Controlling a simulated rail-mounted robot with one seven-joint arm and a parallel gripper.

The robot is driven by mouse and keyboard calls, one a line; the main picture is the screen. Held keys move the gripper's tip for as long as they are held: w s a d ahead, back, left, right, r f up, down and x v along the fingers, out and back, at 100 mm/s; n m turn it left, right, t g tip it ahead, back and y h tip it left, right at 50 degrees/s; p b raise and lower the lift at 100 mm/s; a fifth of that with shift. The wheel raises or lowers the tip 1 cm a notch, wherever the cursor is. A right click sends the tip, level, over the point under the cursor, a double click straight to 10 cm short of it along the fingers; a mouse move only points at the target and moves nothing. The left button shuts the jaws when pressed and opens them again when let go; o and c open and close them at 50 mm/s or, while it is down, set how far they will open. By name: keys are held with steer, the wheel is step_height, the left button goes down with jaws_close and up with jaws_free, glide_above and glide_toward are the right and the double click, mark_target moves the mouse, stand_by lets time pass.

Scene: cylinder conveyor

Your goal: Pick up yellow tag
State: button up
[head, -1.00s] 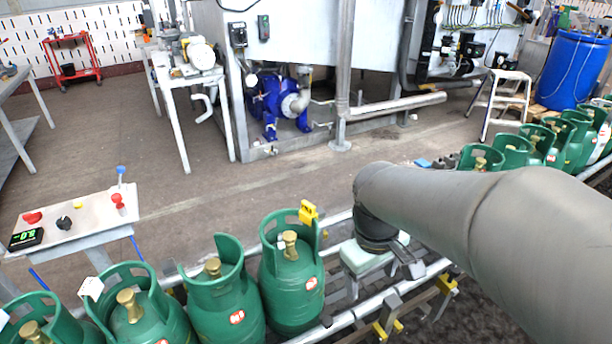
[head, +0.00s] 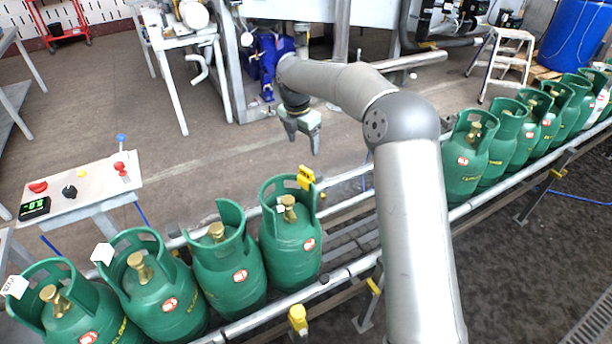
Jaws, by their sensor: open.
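The yellow tag (head: 305,178) hangs on the upper right of the collar of a green gas cylinder (head: 291,240) on the conveyor, the rightmost of the left group. My gripper (head: 302,141) is above and behind that cylinder, pointing down. Its fingers are apart and empty, and it does not touch the tag. In the picture it shows just above the tag.
Several green cylinders (head: 228,270) stand left on the conveyor rail (head: 348,272), some with white tags (head: 103,254). More cylinders (head: 467,160) stand at the right. A control panel (head: 80,190) is at the left. The conveyor between the groups holds no cylinders.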

mark_target(306, 169)
steer(key=f, duration=0.2)
steer(key=f+p, duration=0.1)
steer(key=f, duration=0.2)
steer(key=w+d+f, duration=0.1)
steer(key=f, duration=0.2)
steer(key=shift+f, duration=0.1)
steer(key=f+p, duration=0.1)
steer(key=f, duration=0.1)
steer(key=w+f+p, duration=0.1)
steer(key=f, duration=0.1)
steer(key=shift+a, duration=0.1)
steer(key=shift+w+f, duration=0.1)
steer(key=shift+f, duration=0.5)
steer(key=c, duration=1.1)
